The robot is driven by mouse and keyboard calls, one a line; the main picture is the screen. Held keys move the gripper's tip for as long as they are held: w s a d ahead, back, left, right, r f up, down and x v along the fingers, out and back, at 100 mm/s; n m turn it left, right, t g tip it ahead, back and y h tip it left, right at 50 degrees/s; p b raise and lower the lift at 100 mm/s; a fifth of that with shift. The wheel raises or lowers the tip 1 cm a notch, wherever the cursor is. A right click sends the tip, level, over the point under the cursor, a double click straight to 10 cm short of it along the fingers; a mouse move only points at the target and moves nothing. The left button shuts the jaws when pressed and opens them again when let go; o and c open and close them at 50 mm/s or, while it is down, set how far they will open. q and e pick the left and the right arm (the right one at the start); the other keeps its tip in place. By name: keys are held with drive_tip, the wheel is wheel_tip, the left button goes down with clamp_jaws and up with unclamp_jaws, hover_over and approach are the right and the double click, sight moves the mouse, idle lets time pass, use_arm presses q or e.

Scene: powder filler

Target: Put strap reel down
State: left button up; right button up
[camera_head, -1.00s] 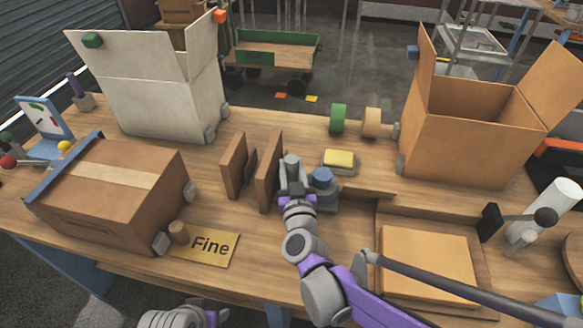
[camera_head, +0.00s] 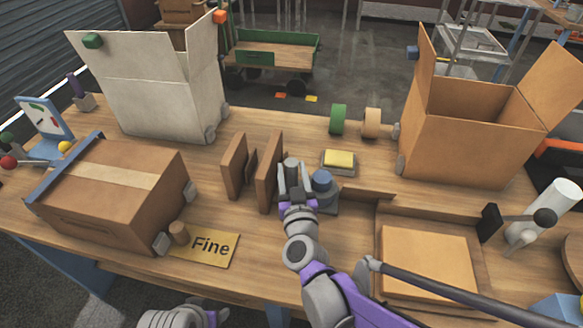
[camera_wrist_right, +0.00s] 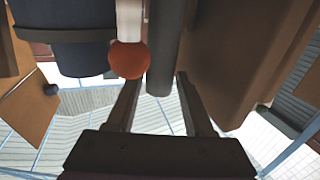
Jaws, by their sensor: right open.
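My right gripper (camera_head: 295,177) is open on the table, just right of two upright brown panels (camera_head: 236,166). A grey upright cylinder (camera_head: 291,165) shows between its fingers. In the right wrist view the gripper (camera_wrist_right: 160,92) is spread, and the grey cylinder (camera_wrist_right: 163,50) stands beyond the fingertips, beside a white rod with an orange ball (camera_wrist_right: 130,59). I cannot tell which thing is the strap reel; a green roll (camera_head: 338,119) and a tan roll (camera_head: 371,123) stand farther back.
A blue-topped grey object (camera_head: 322,182) stands close right of the gripper. A yellow-topped block (camera_head: 339,159) lies behind. A closed carton (camera_head: 115,195) is left, a white open box (camera_head: 160,95) back left, a brown open box (camera_head: 455,135) right.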

drive_tip(key=s+d, duration=0.1)
drive_tip(key=s, duration=0.9)
drive_tip(key=shift+s+d+p, duration=0.15)
drive_tip(key=shift+s+p, duration=0.2)
drive_tip(key=shift+p, duration=0.1)
